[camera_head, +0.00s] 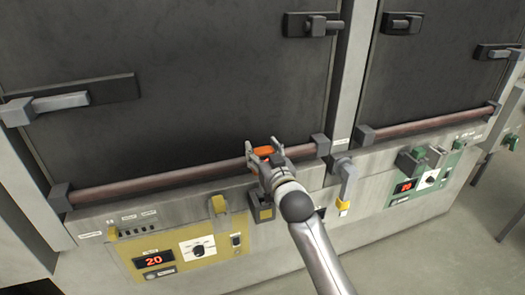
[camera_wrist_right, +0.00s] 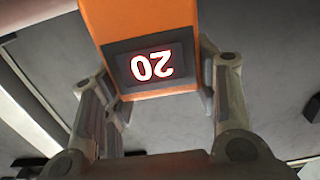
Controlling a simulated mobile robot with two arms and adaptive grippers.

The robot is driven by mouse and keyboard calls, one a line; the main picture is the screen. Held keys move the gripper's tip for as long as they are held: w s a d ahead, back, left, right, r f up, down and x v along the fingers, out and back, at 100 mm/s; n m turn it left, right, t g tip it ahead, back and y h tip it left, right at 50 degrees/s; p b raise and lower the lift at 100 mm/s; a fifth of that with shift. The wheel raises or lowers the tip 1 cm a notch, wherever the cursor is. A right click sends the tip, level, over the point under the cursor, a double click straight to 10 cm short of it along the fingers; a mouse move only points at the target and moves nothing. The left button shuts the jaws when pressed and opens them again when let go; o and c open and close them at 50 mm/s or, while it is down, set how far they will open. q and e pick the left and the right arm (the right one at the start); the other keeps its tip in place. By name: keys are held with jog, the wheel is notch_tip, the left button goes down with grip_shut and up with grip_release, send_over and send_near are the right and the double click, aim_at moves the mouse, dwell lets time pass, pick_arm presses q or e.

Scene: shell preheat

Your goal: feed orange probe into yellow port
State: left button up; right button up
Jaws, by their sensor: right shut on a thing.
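The orange probe (camera_head: 263,150) is held between the fingers of my right gripper (camera_head: 262,154), in front of the left dark door and near the brown rail. In the right wrist view the orange probe (camera_wrist_right: 140,22) fills the space between the fingers (camera_wrist_right: 160,80), and its dark display reads 20. A yellow control panel (camera_head: 215,258) is at lower left, with a yellow bracket (camera_head: 219,207) on its top edge. A dark box with a yellow face (camera_head: 264,214) sits just below my gripper. I cannot tell which yellow part is the port. My left gripper is out of view.
The brown rail (camera_head: 150,184) runs across the left door's foot, close to my gripper. A grey lever with a yellow end (camera_head: 346,185) stands to the right. A green panel (camera_head: 432,180) with green brackets is farther right. Grey floor (camera_head: 430,245) is clear at lower right.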

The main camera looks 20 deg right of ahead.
jog(key=shift+f+b, duration=0.85)
jog(key=shift+f, duration=0.3)
jog(key=shift+f+b, duration=2.25)
jog(key=shift+f, duration=1.35)
jog(key=o, duration=1.2)
jog(key=shift+c, duration=0.2)
jog(key=shift+f, duration=0.1)
jog(key=s, duration=1.2)
jog(key=shift+d, duration=0.2)
